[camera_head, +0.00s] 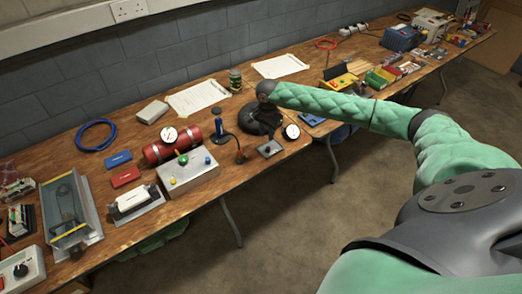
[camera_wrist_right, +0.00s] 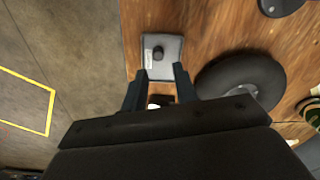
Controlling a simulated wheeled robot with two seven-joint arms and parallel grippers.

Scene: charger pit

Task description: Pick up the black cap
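The black cap (camera_wrist_right: 158,53) is a small round black piece on a grey square plate (camera_wrist_right: 172,44), which lies on the wooden table near its front edge. In the head view the cap (camera_head: 267,149) shows small and dark on the plate. My right gripper (camera_wrist_right: 160,72) is open and points down at the table. Its two fingers are apart, with their tips close to the plate's near edge in the wrist view. The cap lies just beyond the fingertips, and nothing is held. My left gripper is not in view.
A black disc (camera_wrist_right: 240,77) lies beside the right finger. Bare floor lies beyond the table's front edge.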

